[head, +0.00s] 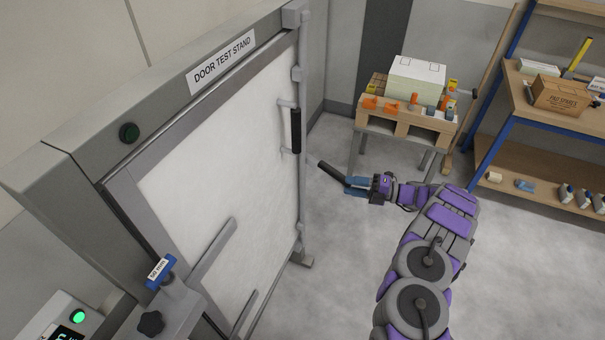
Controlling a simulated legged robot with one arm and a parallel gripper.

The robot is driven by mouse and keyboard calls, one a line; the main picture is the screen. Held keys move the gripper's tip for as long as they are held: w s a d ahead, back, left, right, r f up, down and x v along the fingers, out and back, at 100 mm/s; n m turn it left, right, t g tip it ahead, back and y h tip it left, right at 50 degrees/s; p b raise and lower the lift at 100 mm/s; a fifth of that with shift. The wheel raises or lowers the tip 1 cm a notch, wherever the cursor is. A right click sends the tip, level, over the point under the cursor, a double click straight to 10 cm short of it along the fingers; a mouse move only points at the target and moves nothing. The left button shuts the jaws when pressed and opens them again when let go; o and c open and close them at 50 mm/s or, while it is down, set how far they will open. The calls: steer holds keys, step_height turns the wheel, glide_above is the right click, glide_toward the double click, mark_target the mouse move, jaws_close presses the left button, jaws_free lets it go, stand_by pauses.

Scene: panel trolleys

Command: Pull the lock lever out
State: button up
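The lock lever (330,171) has a black grip and a thin grey end at the upright rod on the free edge of the white door panel (215,165). It sticks out from the rod to the right, sloping down towards me. My gripper (350,185), with blue fingers, is at the outer end of the black grip. The fingers overlap that end in this view. I cannot tell whether they are closed on it. A second black grip (296,130) stands upright on the panel, above and left of the lever.
A table with a pallet (408,118) and boxes stands behind my arm. A blue-framed shelf (560,150) is at the right. A blue-tagged clamp (160,272) and black knob (151,323) are at the near left. The floor (330,270) between door and arm is clear.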

steer(key=shift+o, duration=1.3)
steer(key=shift+r, duration=0.15)
steer(key=shift+d, duration=0.1)
steer(key=shift+s+d, duration=0.2)
steer(key=shift+d, duration=0.75)
steer(key=shift+s+d, duration=0.15)
steer(key=shift+d, duration=0.75)
steer(key=d, duration=0.2)
steer(key=d+b, duration=0.1)
steer(key=d, duration=0.1)
steer(key=shift+s, duration=0.3)
steer(key=shift+a+r, duration=0.1)
